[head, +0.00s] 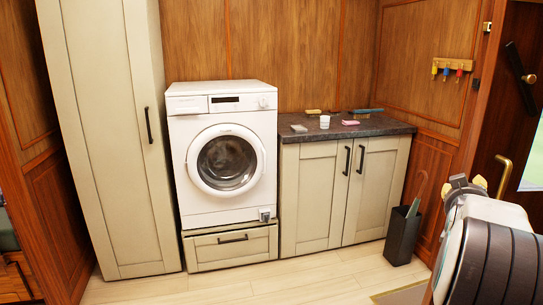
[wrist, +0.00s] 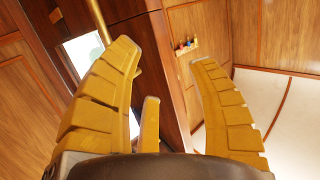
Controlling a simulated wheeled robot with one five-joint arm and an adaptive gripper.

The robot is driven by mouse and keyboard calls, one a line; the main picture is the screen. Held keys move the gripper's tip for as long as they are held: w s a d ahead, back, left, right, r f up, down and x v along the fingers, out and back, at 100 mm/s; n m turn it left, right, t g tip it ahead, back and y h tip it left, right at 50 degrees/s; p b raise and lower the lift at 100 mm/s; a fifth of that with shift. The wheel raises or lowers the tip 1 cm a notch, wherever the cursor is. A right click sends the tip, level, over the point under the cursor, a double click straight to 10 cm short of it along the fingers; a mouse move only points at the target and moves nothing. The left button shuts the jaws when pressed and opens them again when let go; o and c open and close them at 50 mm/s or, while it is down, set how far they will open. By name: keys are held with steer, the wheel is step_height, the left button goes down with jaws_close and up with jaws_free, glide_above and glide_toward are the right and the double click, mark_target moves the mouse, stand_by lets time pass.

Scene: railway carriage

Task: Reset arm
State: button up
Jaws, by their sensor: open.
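My gripper (wrist: 166,58) shows large in the wrist view, its yellow segmented fingers spread wide apart with nothing between them. Behind the fingers are a dark wood door frame, a bright window pane and wood panelling, tilted in the picture. In the head view my arm stands at the lower right, folded close to the camera. The yellow tips of my gripper (head: 469,182) just show above it, pointing away, and the rest of the gripper is hidden behind the arm. The gripper touches nothing that I can see.
A white washing machine (head: 222,205) stands on a drawer (head: 208,252) between a tall cabinet (head: 105,130) and a low cabinet (head: 318,205). Small items lie on its dark counter (head: 375,128). A dark bin (head: 403,237) stands near my arm. The pale floor (head: 270,288) in front is clear.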

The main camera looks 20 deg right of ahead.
steer(key=a+n+y+p, duration=0.6)
steer(key=a+y+p, duration=0.25)
steer(key=a, duration=2.25)
steer(key=s+a+f+n+g+y+p, duration=0.2)
steer(key=s+a+n+g+y+p, duration=0.2)
steer(key=s+a, duration=1.2)
steer(key=shift+s+n+g+y+p, duration=0.35)
steer(key=shift+s+g+p, duration=0.3)
steer(key=shift+g+p, duration=0.35)
